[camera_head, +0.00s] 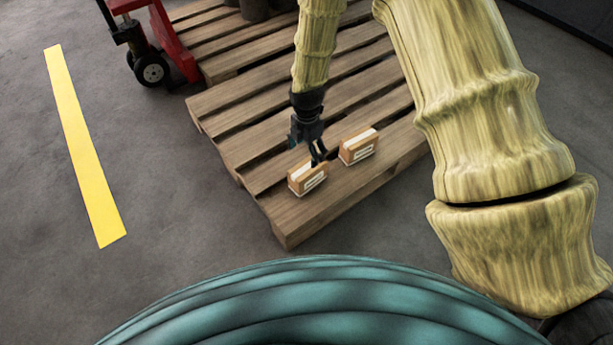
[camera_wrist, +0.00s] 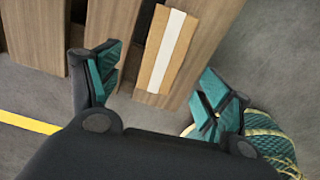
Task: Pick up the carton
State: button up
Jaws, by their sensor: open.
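Two small brown cartons with white strips on top and white labels stand on a wooden pallet (camera_head: 336,201). The left carton (camera_head: 308,178) is near the pallet's front corner; the right carton (camera_head: 358,147) stands a little apart from it. My gripper (camera_head: 318,158) points down at the left carton, its fingers partly overlapping that carton's back edge. In the wrist view my gripper (camera_wrist: 162,78) has its fingers spread wide and holds nothing. One carton (camera_wrist: 160,55) lies between and beyond the fingertips there, its white strip facing me. I cannot tell whether any finger touches it.
A red pallet jack (camera_head: 172,45) with a black wheel stands at the upper left. Dark round objects (camera_head: 258,8) sit at the pallet's back. A yellow floor line (camera_head: 84,150) runs along the left. Grey floor (camera_head: 190,200) between line and pallet is clear.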

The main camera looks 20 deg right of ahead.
aim_at(308, 166)
notch_tip(308, 166, down, 5)
jog(key=shift+d+f+b, duration=0.1)
jog(key=shift+d+b, duration=0.05)
jog(key=shift+b, duration=0.85)
jog(key=shift+s+f+b, duration=0.2)
jog(key=shift+f+b, duration=1.55)
jog(key=shift+f, duration=0.85)
jog(key=c, duration=1.3)
jog(key=shift+o, duration=0.2)
jog(key=shift+r, duration=0.15)
